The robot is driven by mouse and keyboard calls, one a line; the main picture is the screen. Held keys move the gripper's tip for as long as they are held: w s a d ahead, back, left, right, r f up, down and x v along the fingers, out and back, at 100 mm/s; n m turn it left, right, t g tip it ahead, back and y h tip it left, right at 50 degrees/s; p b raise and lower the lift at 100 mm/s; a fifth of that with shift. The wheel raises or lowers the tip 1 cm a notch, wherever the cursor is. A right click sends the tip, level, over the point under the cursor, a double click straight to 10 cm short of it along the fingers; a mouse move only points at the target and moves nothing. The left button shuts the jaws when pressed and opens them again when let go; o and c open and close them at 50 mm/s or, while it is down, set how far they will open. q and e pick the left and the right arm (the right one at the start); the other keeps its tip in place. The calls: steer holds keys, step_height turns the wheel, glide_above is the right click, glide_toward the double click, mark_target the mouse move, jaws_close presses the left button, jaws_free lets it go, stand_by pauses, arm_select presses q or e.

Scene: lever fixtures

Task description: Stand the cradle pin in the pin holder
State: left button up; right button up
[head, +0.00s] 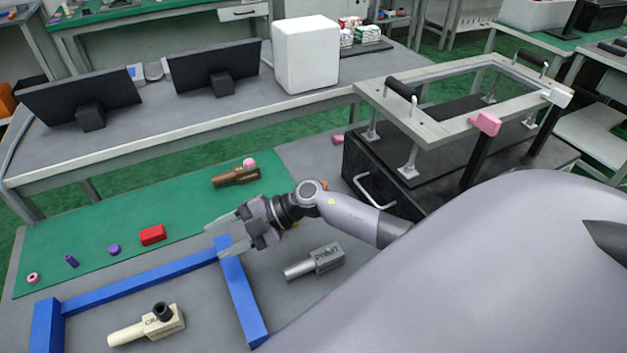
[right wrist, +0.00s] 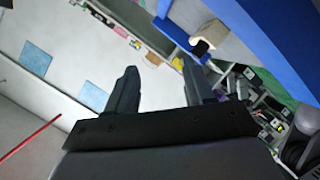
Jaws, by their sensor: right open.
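A cream piece (head: 150,326) with a round shaft, a block and lettering that starts "CRA" lies on its side on the grey surface; it looks like the cradle pin. A short black round part (head: 163,310) shows at its block; I cannot tell if it is joined. I cannot tell which thing is the pin holder. My right gripper (head: 214,235) is open and empty, over or near a blue frame's corner, right of and beyond the cream piece. In the right wrist view its fingers (right wrist: 158,85) are apart with nothing between them. My left gripper is not in view.
The blue frame (head: 140,278) surrounds the cream piece on several sides. A grey "PIVOT" piece (head: 318,261) lies right of it. On the green mat (head: 60,240) are a red block (head: 152,235), small purple parts (head: 71,260), a pink ring (head: 33,277) and a brown piece (head: 237,177).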

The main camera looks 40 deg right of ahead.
steer(key=s+d+f+m+t+h, duration=0.1)
steer(key=s+f+m+t+h, duration=0.1)
steer(key=m, duration=0.4)
steer(key=s+d+f+m+t+h, duration=0.2)
steer(key=s+m+t+h, duration=0.1)
steer(key=s+m, duration=0.3)
steer(key=s+d+f+m+t+h, duration=0.2)
steer(key=s+m+t+h, duration=0.1)
steer(key=m, duration=0.3)
steer(key=shift+s+h, duration=0.7)
steer(key=shift+h, duration=0.1)
steer(key=s+f+m+g, duration=0.1)
steer(key=s, duration=0.1)
steer(key=s+f+m+g, duration=0.1)
steer(key=s+f, duration=0.1)
steer(key=s, duration=0.1)
steer(key=s+f+g+h, duration=0.1)
steer(key=s, duration=0.2)
steer(key=shift+s+d+f+m+g, duration=0.1)
steer(key=shift+d+f+m+g, duration=0.2)
steer(key=shift+d+m, duration=0.1)
